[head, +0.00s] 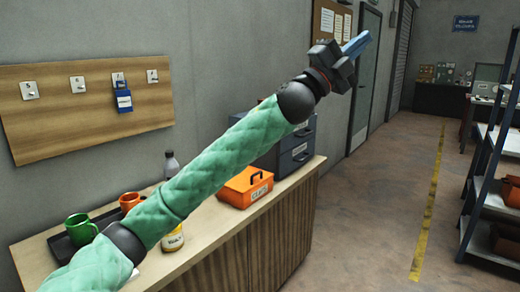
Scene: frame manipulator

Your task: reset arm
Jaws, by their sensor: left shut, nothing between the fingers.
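My left arm, in a green padded sleeve with dark joints, reaches from the lower left up across the head view. My left gripper (357,44) is at its end, with a dark body and blue fingers. The fingers are shut with nothing between them. The gripper is raised in the air, clear of the counter and seen against the wall and door behind. My right gripper is not in view.
A wooden counter (285,205) along the left wall bears an orange box (246,186), a grey drawer unit (298,148), a jar (172,238), a bottle (171,164) and green (80,228) and orange mugs (129,201). Shelves (478,190) stand right. The floor (375,200) between is clear.

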